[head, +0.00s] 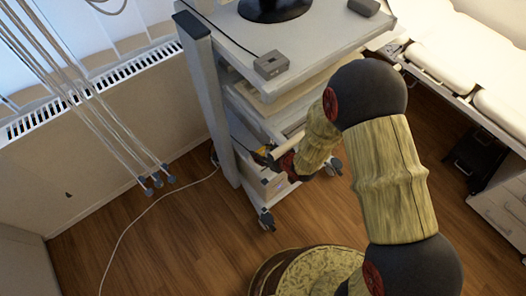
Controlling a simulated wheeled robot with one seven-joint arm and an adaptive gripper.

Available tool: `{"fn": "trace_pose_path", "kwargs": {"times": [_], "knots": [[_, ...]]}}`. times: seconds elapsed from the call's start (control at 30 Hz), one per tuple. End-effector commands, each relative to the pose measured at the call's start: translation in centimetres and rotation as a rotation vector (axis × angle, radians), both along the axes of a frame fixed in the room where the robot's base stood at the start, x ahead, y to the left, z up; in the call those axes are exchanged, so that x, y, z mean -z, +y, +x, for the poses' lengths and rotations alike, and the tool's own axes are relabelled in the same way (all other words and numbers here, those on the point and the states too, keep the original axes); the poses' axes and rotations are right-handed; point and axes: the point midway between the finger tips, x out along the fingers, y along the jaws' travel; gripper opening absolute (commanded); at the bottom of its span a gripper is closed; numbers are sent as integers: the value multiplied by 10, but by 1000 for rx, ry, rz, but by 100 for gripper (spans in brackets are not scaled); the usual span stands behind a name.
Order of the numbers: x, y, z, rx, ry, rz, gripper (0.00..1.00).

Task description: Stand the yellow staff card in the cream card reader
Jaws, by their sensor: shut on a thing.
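My gripper (266,157) is at the lower shelves of the grey cart, small and partly hidden by my own arm. It is shut on a small yellow thing, which looks like the yellow staff card (261,151). The card's tilt and edges are too small to tell. I cannot make out the cream card reader for certain; the shelf area around my gripper is dark and partly covered by my arm.
The wheeled cart (225,105) has a grey box (271,65) and a black round base (274,9) on top. Hanging cables (95,100) and a radiator (90,93) are at left. A padded couch (455,50) and drawers (503,212) stand at right.

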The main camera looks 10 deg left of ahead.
Motion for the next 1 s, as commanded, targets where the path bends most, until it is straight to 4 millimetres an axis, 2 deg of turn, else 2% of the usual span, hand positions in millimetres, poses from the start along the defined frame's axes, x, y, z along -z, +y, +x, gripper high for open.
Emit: {"fn": "trace_pose_path", "kwargs": {"times": [1.0], "knots": [[19, 0, 0, 0, 0, 0, 32]]}}
